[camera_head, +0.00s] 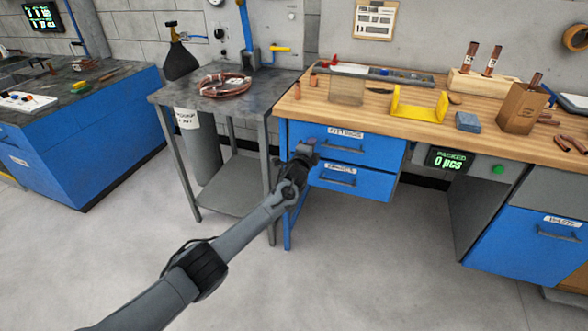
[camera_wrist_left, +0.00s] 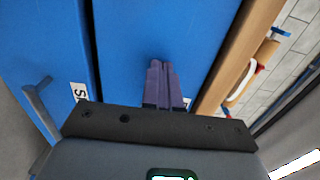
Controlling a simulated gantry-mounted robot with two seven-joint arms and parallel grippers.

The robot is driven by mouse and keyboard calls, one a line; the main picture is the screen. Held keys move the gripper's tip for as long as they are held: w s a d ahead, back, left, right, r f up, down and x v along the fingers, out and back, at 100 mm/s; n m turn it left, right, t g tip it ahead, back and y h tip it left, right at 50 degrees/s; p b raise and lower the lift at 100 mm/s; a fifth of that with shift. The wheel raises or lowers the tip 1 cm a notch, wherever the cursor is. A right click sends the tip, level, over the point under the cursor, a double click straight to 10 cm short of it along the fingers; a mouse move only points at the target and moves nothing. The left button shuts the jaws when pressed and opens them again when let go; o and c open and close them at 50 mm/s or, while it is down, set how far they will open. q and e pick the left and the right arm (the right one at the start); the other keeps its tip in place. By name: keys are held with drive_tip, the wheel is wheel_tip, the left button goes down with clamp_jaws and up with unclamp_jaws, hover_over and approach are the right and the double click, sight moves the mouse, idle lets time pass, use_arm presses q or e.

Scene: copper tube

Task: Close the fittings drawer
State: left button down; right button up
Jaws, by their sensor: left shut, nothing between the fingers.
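The fittings drawer (camera_head: 375,149) is the upper blue drawer under the wooden workbench, with a label and a bar handle. Its front looks about flush with the lower drawer, but I cannot tell whether a small gap remains. My left gripper (camera_head: 309,142) is at the left part of this front, left of the handle. In the left wrist view its purple-grey fingers (camera_wrist_left: 160,68) are together and empty, pointing at the blue drawer front (camera_wrist_left: 200,45). Whether the tips touch it is unclear. My right gripper is not in view.
The lower drawer (camera_head: 372,185) sits directly below. A grey metal stand (camera_head: 215,100) with a copper coil stands close on the left. The wooden benchtop (camera_head: 310,105) overhangs above and holds a yellow holder (camera_head: 420,110) and other items. The floor in front is clear.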

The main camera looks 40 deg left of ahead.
use_arm(q)
drive_tip(key=p+v, duration=0.8)
drive_tip(key=v, duration=0.5)
drive_tip(key=s+d+f+g+h+p, duration=0.1)
drive_tip(key=s+d+f+g+p, duration=0.15)
drive_tip(key=s+f, duration=0.5)
drive_tip(key=s+d+f+n+g+h+p, duration=0.1)
drive_tip(key=s+d+f+p, duration=0.25)
drive_tip(key=s+d, duration=0.2)
drive_tip(key=s+d+f+g+h+p, duration=0.1)
drive_tip(key=s+d+f+p, duration=0.1)
drive_tip(key=s+d+f, duration=0.35)
drive_tip(key=s+d+r+n+g+h+p, duration=0.1)
drive_tip(key=s+d+r+n+g+p, duration=0.15)
drive_tip(key=s, duration=0.45)
drive_tip(key=s+d+r+n+g+h+p, duration=0.15)
drive_tip(key=s+d+r, duration=0.25)
drive_tip(key=s, duration=0.4)
drive_tip(key=s+d+r+n+g+h, duration=0.1)
drive_tip(key=s+d+r+n+g, duration=0.1)
drive_tip(key=s+r+n+g, duration=0.7)
wheel_tip(320, 180, up, 41)
drive_tip(key=s+m+t+p, duration=0.1)
drive_tip(key=t+p, duration=0.3)
drive_tip(key=p, duration=3.4)
drive_tip(key=shift+s+f+m, duration=0.15)
drive_tip(key=shift+s+m, duration=0.25)
drive_tip(key=shift+s, duration=0.1)
